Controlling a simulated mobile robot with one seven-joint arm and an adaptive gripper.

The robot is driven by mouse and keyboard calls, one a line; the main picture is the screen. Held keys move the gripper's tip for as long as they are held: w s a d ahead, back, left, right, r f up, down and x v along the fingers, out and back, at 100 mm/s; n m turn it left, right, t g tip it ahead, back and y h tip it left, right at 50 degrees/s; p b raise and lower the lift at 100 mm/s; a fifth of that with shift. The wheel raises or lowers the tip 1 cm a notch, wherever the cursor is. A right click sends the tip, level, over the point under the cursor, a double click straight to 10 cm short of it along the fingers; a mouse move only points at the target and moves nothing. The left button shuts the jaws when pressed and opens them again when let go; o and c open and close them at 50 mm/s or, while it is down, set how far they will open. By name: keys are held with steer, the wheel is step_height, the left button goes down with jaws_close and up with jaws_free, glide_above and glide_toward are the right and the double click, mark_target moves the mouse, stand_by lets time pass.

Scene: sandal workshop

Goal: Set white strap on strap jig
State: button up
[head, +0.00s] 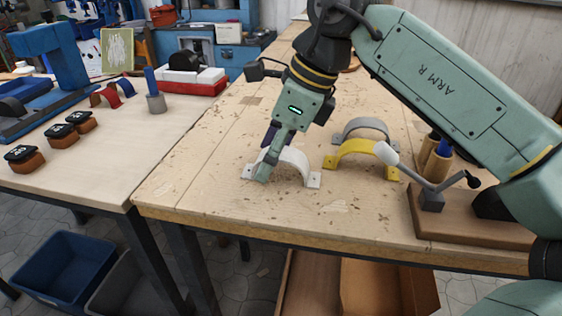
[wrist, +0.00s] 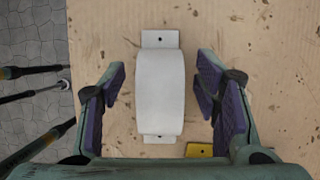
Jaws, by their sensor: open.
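The white strap (head: 295,160) stands as an arch on the wooden table, with a holed tab at each end. In the wrist view the white strap (wrist: 160,92) lies lengthwise between the two fingers. My gripper (head: 266,160) is at the strap from above; in the wrist view my gripper (wrist: 162,90) is open, its purple pads apart from the strap on both sides. In the head view a finger hides part of the strap's left side. I cannot tell which object is the strap jig.
A yellow strap (head: 358,150) and a grey strap (head: 365,128) stand to the right. A wooden base with a lever clamp (head: 432,198) is at the table's right. A red and a blue strap (head: 112,92) lie on the left table. The front middle of the table is clear.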

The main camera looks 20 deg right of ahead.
steer(key=shift+c, duration=0.2)
steer(key=c, duration=1)
steer(key=shift+r, duration=0.1)
step_height(320, 180, up, 10)
steer(key=p, duration=0.7)
steer(key=shift+p, duration=0.3)
